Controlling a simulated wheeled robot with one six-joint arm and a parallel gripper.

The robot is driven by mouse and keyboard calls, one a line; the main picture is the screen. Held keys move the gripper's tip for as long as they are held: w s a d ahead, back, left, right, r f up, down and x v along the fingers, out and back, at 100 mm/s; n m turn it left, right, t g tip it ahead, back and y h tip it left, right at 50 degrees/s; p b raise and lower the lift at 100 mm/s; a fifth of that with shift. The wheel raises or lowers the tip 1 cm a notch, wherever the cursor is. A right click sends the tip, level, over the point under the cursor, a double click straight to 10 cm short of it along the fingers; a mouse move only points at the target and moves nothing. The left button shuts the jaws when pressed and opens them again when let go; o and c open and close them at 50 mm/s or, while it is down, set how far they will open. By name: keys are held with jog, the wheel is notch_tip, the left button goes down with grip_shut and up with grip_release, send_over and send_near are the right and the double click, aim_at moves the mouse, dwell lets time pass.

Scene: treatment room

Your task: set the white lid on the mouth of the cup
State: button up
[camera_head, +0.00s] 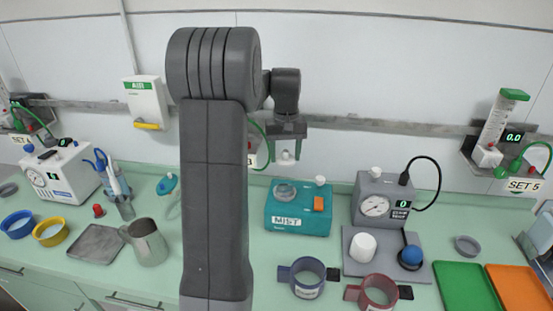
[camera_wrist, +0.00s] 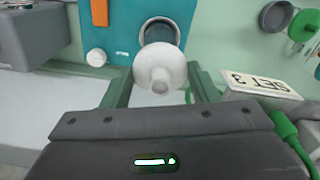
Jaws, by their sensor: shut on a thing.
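My gripper (camera_head: 287,151) is raised in front of the back wall, above and behind the teal MIST box (camera_head: 272,209). It is shut on the white lid (camera_head: 286,158), which hangs just below the fingers. In the wrist view, the lid (camera_wrist: 159,66) is a round white piece with a narrower knob, between the two fingers. A round, grey-rimmed cup mouth (camera_head: 285,192) sits on top of the MIST box and looks open. In the wrist view, the lid covers part of this cup mouth (camera_wrist: 160,31); the two are apart in the head view.
The MIST box also has an orange switch (camera_head: 319,204) and a white knob (camera_head: 320,181). A grey gauge box (camera_head: 376,205) stands to its right. A blue mug (camera_head: 307,278) and a red mug (camera_head: 378,292) stand in front. A SET 3 sign (camera_wrist: 268,85) is near my gripper.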

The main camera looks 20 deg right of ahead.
jog(key=shift+f+b, duration=1.65)
jog(key=shift+f, duration=0.25)
jog(key=shift+r+p, duration=0.1)
jog(key=shift+p, duration=0.4)
jog(key=shift+f+b, duration=0.55)
jog(key=shift+f, duration=1.05)
dwell(1.2)
jog(key=o, duration=1)
jog(key=shift+o, duration=0.2)
jog(key=shift+r, duration=0.15)
jog(key=shift+r+p, duration=2.95)
jog(key=shift+r, duration=0.5)
